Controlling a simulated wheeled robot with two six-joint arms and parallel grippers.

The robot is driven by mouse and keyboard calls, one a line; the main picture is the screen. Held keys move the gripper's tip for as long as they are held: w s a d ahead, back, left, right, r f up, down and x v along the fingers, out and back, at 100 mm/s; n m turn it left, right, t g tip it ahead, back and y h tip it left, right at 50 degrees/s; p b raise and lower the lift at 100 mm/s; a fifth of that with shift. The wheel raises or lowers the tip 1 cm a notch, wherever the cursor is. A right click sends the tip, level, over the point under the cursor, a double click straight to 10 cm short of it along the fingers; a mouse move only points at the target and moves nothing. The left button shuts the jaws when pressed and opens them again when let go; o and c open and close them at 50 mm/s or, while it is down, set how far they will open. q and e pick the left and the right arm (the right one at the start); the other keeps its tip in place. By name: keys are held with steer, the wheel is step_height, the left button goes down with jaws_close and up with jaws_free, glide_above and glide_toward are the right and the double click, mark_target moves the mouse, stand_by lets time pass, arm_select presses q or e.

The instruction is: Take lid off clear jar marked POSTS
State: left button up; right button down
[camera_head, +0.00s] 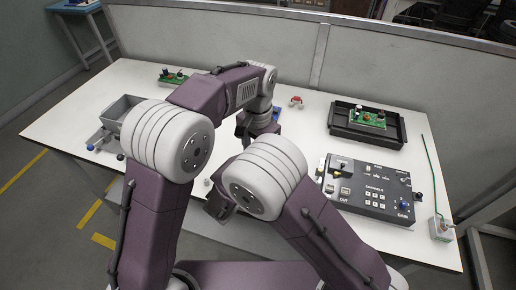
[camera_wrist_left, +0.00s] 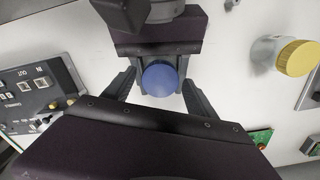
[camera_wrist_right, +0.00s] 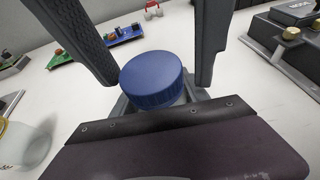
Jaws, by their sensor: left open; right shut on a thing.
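A jar with a ribbed blue lid (camera_wrist_right: 152,78) stands upright in the right wrist view. Its body is mostly hidden, and I cannot read a label. The blue lid also shows in the left wrist view (camera_wrist_left: 160,79). My right gripper (camera_wrist_right: 158,104) is shut on the jar body below the lid. My left gripper (camera_wrist_left: 161,95) is open, its fingers on either side of the lid and apart from it. In the head view my arms hide the jar and both fingertips.
A second jar with a yellow lid (camera_wrist_left: 299,57) stands close by. A dark control box (camera_head: 368,188) and a black tray (camera_head: 338,127) holding a green board (camera_head: 367,119) are at the right. A grey bin (camera_head: 121,107) is at the left. The table's far middle is fairly clear.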

arm_select(q)
jaws_close()
steer(key=n, duration=1)
steer(key=shift+o, duration=0.4)
jaws_free()
